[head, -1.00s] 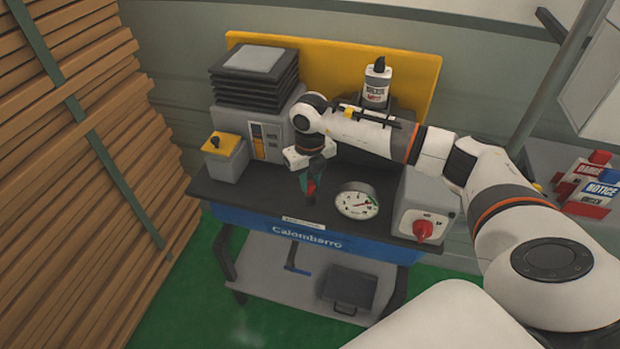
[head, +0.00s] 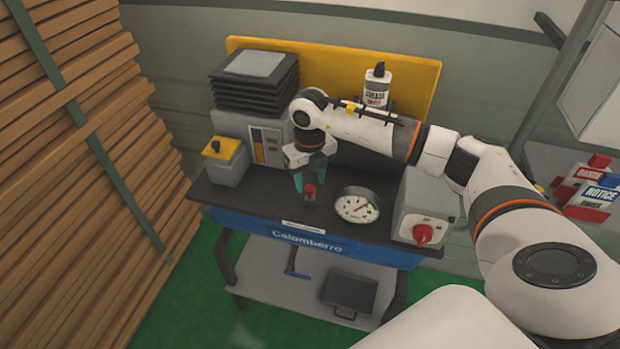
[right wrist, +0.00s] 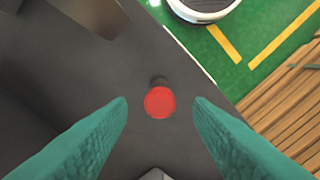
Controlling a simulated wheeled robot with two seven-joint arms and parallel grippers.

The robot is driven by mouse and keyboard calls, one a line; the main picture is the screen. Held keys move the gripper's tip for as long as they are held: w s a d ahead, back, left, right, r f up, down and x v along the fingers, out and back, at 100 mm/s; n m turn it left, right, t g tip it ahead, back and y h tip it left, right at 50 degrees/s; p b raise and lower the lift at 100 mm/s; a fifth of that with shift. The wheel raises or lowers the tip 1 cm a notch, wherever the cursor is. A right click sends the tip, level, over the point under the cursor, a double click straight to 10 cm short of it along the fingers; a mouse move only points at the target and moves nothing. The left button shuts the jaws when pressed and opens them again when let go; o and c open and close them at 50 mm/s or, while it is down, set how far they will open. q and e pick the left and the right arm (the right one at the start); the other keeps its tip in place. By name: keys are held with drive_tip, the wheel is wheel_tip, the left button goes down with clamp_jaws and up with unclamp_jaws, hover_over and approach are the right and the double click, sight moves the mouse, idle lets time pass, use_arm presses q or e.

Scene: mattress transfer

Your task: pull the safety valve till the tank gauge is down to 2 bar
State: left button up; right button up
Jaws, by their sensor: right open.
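The safety valve, a red-capped knob (head: 310,191) on a short dark stem, stands upright on the bench top. My right gripper (head: 310,179) hangs just behind and above it, with teal fingers spread. In the right wrist view, the red cap (right wrist: 159,102) shows between the two parted fingertips (right wrist: 161,100), with a gap on both sides. The gauge (head: 357,205), a round white dial with a red needle and a green mark, sits to the right of the valve. Its needle points to the upper right; its numbers are too small to read. My left gripper is out of view.
A grey box with a red rotary switch (head: 423,235) stands right of the gauge. A grey box with a yellow top (head: 221,150) and a machine under stacked black trays (head: 256,80) stand left. A grease bottle (head: 377,88) stands behind my right arm.

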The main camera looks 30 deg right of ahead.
sight(310, 188)
wheel_tip(310, 188, up, 12)
drive_tip(key=b, duration=0.2)
drive_tip(key=shift+f, duration=0.15)
idle(0.4)
